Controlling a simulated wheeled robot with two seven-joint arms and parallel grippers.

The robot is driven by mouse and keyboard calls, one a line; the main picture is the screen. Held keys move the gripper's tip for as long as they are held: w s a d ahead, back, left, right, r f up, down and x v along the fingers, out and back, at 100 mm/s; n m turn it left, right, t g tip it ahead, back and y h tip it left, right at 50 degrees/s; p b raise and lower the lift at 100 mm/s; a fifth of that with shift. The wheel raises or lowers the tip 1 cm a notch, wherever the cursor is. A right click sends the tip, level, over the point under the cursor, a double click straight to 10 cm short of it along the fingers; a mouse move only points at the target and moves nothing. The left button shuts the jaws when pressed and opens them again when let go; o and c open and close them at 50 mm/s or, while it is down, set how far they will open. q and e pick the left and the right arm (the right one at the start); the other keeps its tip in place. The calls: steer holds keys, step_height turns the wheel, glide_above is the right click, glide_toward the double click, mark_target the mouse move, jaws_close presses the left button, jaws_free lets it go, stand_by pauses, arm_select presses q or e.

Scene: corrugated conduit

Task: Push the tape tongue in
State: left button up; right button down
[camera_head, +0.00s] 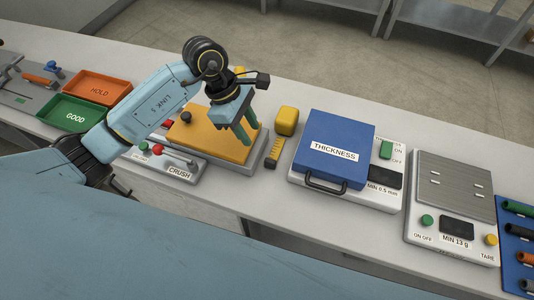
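The tape measure (287,121) is a yellow block standing on the table between the crush station and the thickness station. Its yellow tape tongue (273,152) sticks out toward the near side and ends in a dark tip. My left gripper (254,137) points down over the right part of the yellow crush plate, left of the tape measure. Its two green-blue fingers are apart with nothing seen between them, and it appears clear of the tongue. My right gripper is not in view.
The crush station (179,172) has a red-knobbed lever in front. The blue-lidded thickness station (335,130) stands close right of the tape. A scale (455,185) is farther right. Green (76,114) and orange (100,88) trays are left. Bare table lies in front of the tongue.

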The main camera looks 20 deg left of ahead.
mark_target(267, 160)
arm_select(q)
steer(key=x, duration=1.1)
steer(key=shift+d+f, duration=0.2)
steer(key=shift+f, duration=0.05)
steer(key=shift+c, duration=0.2)
jaws_close()
